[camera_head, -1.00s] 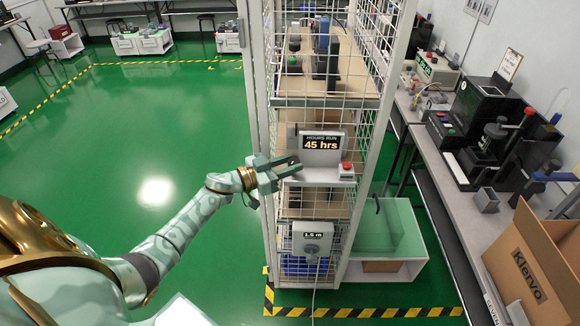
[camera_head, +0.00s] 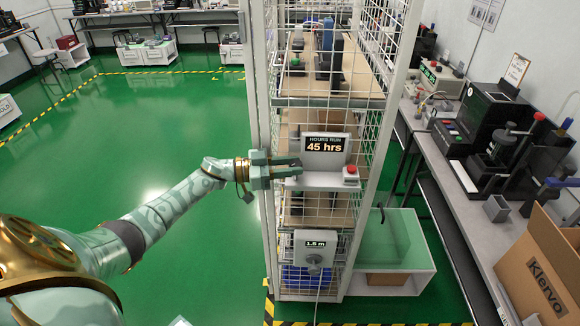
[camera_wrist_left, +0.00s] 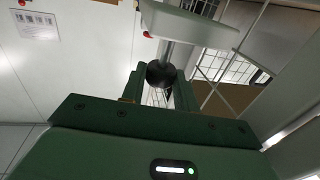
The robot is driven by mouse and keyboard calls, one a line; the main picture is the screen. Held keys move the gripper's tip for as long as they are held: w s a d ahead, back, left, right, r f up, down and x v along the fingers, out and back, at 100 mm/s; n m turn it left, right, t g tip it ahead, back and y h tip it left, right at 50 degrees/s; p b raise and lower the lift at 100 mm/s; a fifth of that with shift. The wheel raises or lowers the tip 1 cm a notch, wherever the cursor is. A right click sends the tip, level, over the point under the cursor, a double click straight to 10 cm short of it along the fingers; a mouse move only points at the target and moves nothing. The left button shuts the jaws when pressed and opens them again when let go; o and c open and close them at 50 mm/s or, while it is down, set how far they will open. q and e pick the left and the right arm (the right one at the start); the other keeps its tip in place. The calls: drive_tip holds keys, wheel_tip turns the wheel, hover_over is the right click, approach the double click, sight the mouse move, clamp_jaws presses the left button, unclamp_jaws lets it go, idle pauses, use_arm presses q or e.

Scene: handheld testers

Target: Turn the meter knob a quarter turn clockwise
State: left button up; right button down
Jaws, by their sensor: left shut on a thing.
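A white unit with an "HOURS RUN 45 hrs" display (camera_head: 325,146) and a red button (camera_head: 350,171) sits at the wire-mesh rack. My left gripper (camera_head: 297,167) is at the left of this unit, just below its display. In the left wrist view, the fingers (camera_wrist_left: 160,80) close around a black round knob (camera_wrist_left: 160,74) on a grey stem (camera_wrist_left: 169,52) leading to a pale panel (camera_wrist_left: 190,25). In the head view the gripper hides this knob. A grey box marked "1.5 m" (camera_head: 316,243) with a round grey knob (camera_head: 314,262) hangs below. My right gripper is not in view.
The rack's white post (camera_head: 256,90) stands close to my left wrist. A bench with black equipment (camera_head: 485,120) and an open cardboard box (camera_head: 545,270) are at the right. Green floor (camera_head: 160,110) is clear at the left.

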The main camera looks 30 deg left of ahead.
use_arm(q)
drive_tip(key=o, duration=1)
drive_tip(key=shift+c, duration=0.2)
drive_tip(key=v, duration=1.6)
drive_tip(key=shift+s+b, duration=0.15)
drive_tip(key=shift+b, duration=0.3)
drive_tip(key=shift+a, duration=0.15)
